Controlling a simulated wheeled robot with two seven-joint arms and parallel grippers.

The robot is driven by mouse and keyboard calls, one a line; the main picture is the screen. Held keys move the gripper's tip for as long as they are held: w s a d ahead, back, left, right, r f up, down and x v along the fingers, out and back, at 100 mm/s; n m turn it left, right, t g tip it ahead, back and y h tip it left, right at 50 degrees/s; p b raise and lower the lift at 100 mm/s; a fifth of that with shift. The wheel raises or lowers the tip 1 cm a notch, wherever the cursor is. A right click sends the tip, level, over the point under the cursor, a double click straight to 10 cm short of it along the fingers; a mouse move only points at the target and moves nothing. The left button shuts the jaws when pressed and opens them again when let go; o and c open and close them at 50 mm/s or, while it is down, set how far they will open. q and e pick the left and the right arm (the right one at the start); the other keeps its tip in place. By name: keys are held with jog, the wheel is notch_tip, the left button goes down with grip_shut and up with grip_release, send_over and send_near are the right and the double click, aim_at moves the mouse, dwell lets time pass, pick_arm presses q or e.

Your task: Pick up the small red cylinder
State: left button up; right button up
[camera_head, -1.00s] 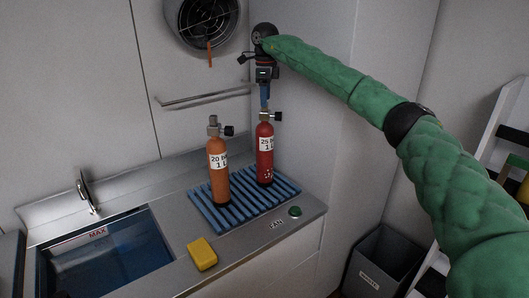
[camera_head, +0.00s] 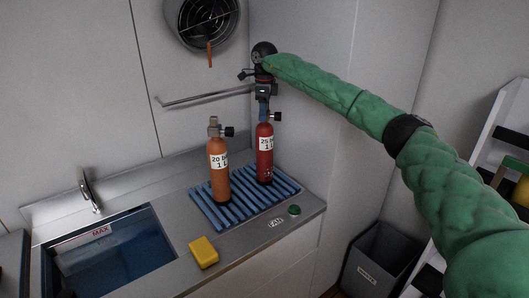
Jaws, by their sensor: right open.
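The small red cylinder (camera_head: 264,155) stands upright on the blue slatted mat (camera_head: 228,212), with a white label and a black valve knob at its top right. My right gripper (camera_head: 263,112) points down right at the top of the red cylinder, its fingers overlapping the valve in the picture. It is open; whether the fingers touch the valve I cannot tell. An orange cylinder (camera_head: 219,172) with a similar valve stands upright to the left on the same mat. My left gripper is not in view.
A sink basin (camera_head: 110,262) with a tap (camera_head: 90,190) lies at the left. A yellow sponge (camera_head: 203,252) and a green button (camera_head: 295,210) are on the counter in front. A wall rail (camera_head: 205,97) runs behind the cylinders. A grey bin (camera_head: 378,262) stands at lower right.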

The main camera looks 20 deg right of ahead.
grip_shut()
dwell(1.3)
jog(key=shift+r, duration=0.2)
jog(key=shift+w+f, duration=0.1)
